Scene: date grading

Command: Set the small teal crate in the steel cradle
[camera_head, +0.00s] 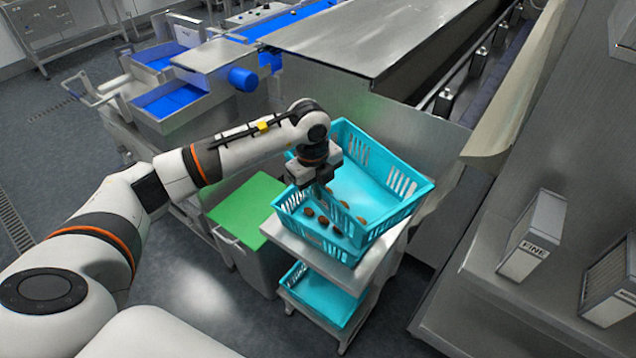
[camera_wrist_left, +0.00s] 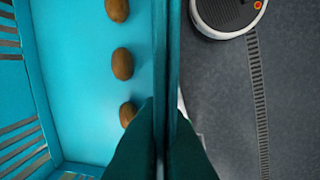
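A teal crate (camera_head: 395,225) with slotted walls sits on top of a pale cart, with several brown dates on its floor. My left gripper (camera_head: 322,192) points down at the crate's near-left side. In the left wrist view, its two dark fingers (camera_wrist_left: 163,150) lie on either side of the crate's wall (camera_wrist_left: 166,50), close against it. Several dates (camera_wrist_left: 122,64) lie inside, left of that wall. The crate appears to rest on the cart; any gap beneath it cannot be made out. I cannot pick out the steel cradle with certainty. My right gripper is not in view.
Another teal crate (camera_head: 325,300) sits on the cart's lower shelf. A green-topped bin (camera_head: 247,210) stands left of the cart. A steel machine (camera_head: 390,45) rises behind. A box marked FINE (camera_head: 530,245) stands on steel at the right. Floor is open at the left.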

